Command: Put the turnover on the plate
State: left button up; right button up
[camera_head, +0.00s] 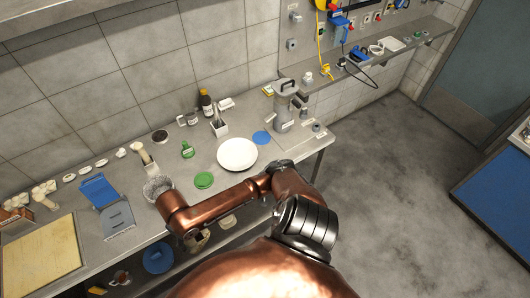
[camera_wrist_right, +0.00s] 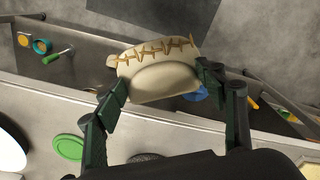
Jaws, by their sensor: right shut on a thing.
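The turnover (camera_wrist_right: 158,80), a pale half-moon pastry with a brown crimped edge, is in the right wrist view. My right gripper (camera_wrist_right: 165,82) is shut on it, with a dark finger on each side, and holds it up near the counter's front edge. In the head view my copper right arm reaches left across the counter front, and I cannot make out the gripper clearly there. The white round plate (camera_head: 238,154) lies on the counter beyond the arm and looks empty. Part of it shows at the left edge of the wrist view (camera_wrist_right: 10,152). My left gripper is not in view.
A green disc (camera_head: 204,180) lies between the arm and plate, a blue disc (camera_head: 262,138) right of the plate. A grey soup warmer (camera_head: 284,106) stands behind right. A cutting board (camera_head: 42,262) is far left. A lower shelf below holds a blue round item (camera_head: 158,257).

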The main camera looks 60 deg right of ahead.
aim_at(237, 153)
jog(key=z, duration=1.3)
jog(key=i, duration=0.1)
